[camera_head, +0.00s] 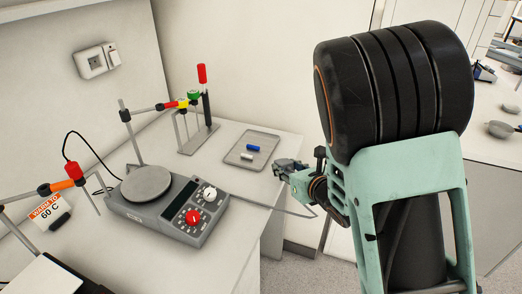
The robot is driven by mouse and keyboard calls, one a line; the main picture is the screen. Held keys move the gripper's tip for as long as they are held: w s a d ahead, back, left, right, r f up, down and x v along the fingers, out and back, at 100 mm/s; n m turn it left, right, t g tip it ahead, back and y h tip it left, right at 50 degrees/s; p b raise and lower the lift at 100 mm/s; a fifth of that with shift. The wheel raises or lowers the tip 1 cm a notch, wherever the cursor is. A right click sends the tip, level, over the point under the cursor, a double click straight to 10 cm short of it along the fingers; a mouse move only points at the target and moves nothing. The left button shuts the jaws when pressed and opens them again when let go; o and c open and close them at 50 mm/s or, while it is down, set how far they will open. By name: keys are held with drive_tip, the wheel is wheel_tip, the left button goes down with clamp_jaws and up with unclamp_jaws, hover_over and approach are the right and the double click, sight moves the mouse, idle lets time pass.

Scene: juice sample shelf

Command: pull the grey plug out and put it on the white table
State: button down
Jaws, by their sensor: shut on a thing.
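My gripper (287,168) is at the right edge of the white table (228,225), at the end of my raised arm. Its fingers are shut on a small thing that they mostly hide. A thin grey cable (285,211) runs from the hotplate, hangs past the table's right edge and curves up toward the gripper, so the held thing appears to be the grey plug. The plug's own outline cannot be made out. A wall socket (97,60) is on the wall at the upper left, well apart from my gripper.
A hotplate (165,205) with a red knob stands mid-table. A grey tray (252,150) with small blue and white pieces lies near my gripper. A rack stand (199,138) is behind. Clear table lies between hotplate and tray. A clamp and label are at left.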

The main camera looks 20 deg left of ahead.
drive_tip(key=s+a+r+n+g+y+p, duration=0.1)
drive_tip(key=s+a+r+n+g+p, duration=0.1)
drive_tip(key=s+a+r+n+g, duration=0.4)
drive_tip(key=shift+w+a+f+m+t+b, duration=0.15)
drive_tip(key=shift+w+f+m+t+b, duration=0.35)
drive_tip(key=shift+f, duration=0.8)
drive_tip(key=shift+w+a+f+m+t+b, duration=0.15)
drive_tip(key=shift+f+m+b, duration=0.15)
drive_tip(key=shift+f+b, duration=0.75)
drive_tip(key=shift+w+a+f+m+t+b, duration=0.15)
drive_tip(key=shift+f+m+b, duration=0.3)
drive_tip(key=shift+f, duration=1.05)
drive_tip(key=c, duration=1.3)
unclamp_jaws()
drive_tip(key=v, duration=1.2)
